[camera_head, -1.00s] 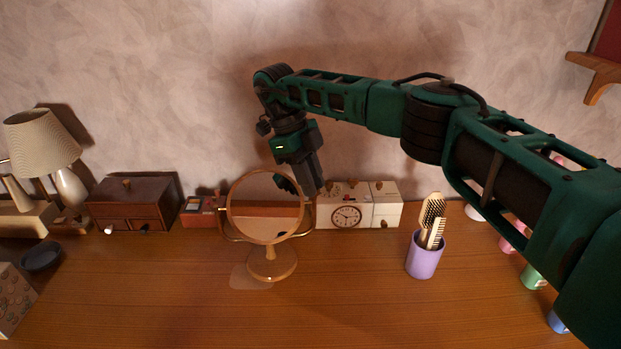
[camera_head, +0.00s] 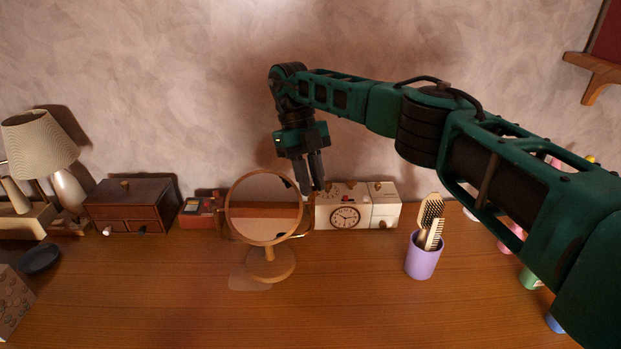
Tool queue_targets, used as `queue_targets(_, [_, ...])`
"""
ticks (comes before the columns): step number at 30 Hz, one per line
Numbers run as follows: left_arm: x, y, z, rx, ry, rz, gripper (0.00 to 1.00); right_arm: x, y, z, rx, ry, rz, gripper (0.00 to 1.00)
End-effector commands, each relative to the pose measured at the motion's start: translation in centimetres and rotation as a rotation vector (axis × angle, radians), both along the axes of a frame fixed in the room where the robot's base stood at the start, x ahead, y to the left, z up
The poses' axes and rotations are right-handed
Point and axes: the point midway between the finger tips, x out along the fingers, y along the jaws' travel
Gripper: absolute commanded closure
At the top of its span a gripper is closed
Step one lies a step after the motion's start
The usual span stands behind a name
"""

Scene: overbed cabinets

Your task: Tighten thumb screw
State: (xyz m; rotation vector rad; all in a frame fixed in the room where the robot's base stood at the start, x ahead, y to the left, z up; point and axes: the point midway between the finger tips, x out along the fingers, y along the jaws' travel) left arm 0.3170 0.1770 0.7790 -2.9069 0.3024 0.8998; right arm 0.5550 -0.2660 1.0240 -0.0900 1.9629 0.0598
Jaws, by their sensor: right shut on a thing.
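A round wooden tabletop mirror (camera_head: 262,240) stands on the table left of centre, its glass held in a curved frame on a round base. The screw itself is hidden by the fingertips or too small to make out. My left gripper is not in view.
A white box with a clock face (camera_head: 345,216) stands just behind and right of the fingers. A purple cup with brushes (camera_head: 422,257) is further right. A wooden drawer box (camera_head: 133,205) and a lamp (camera_head: 40,145) stand left. The table front is clear.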

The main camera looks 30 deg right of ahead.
Motion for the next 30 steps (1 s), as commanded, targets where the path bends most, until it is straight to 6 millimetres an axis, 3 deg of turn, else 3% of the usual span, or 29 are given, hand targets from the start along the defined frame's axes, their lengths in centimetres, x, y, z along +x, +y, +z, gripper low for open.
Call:
queue_targets(8, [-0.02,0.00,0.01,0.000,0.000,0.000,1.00,0.07,-0.03,0.14,0.001,-0.003,0.000,1.00])
queue_targets(9, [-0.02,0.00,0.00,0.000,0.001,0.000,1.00,0.07,-0.03,0.14,0.001,-0.004,0.000,0.75])
queue_targets(12, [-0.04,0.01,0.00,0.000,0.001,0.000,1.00,0.06,-0.02,0.12,0.000,-0.003,0.000,0.67])
queue_targets(25, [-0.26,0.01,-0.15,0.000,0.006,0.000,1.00,0.02,0.00,0.02,0.001,-0.001,0.004,0.67])
queue_targets(30, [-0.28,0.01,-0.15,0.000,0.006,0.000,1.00,0.01,0.10,0.04,0.000,-0.001,0.082,0.67])
